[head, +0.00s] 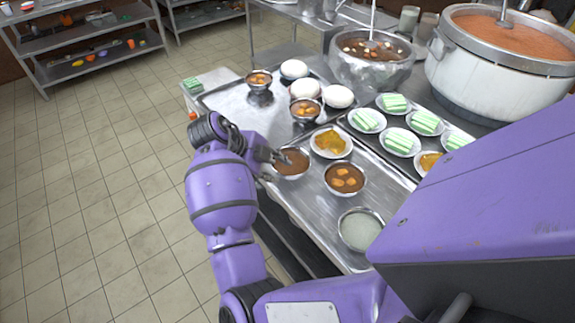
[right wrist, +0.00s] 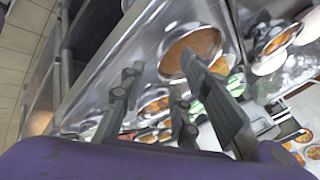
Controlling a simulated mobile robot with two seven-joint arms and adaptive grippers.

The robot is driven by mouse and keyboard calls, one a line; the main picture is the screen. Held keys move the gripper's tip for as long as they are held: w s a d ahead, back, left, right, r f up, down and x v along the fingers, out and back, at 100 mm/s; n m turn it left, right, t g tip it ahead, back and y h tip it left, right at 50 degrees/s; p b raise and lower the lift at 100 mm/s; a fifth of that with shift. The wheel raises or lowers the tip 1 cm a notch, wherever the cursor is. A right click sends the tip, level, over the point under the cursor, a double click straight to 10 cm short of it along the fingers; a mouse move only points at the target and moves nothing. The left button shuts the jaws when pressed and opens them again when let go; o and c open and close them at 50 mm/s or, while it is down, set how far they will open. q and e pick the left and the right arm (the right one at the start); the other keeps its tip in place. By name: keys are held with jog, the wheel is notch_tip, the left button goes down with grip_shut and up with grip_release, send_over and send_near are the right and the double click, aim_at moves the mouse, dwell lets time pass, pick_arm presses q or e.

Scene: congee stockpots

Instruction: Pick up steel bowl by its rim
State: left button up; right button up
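Several steel bowls stand on the metal trays. The one nearest my right gripper (head: 279,165) is a steel bowl of brown soup (head: 293,163) at the tray's left edge. My right gripper's fingers are spread at that bowl's left side. In the right wrist view the gripper (right wrist: 160,68) is open, with nothing between its fingertips. One fingertip overlaps the near rim of a steel bowl of orange-brown soup (right wrist: 192,50); I cannot tell whether it touches. Other steel bowls are one with orange chunks (head: 345,178) and one with pale liquid (head: 361,230). My left gripper is not in view.
A plate of yellow food (head: 331,143) stands close behind the near bowl. White plates with green pieces (head: 399,142), small footed bowls (head: 305,110), a ladled pot (head: 370,60) and a large stockpot (head: 505,55) crowd the back. The floor at left is clear.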

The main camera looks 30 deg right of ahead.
aim_at(285, 176)
jog(key=x, duration=0.7)
jog(key=shift+w+d+f+p, duration=0.15)
jog(key=shift+w+d+p, duration=0.1)
jog(key=shift+p, duration=0.15)
jog(key=shift+c, duration=0.3)
grip_shut()
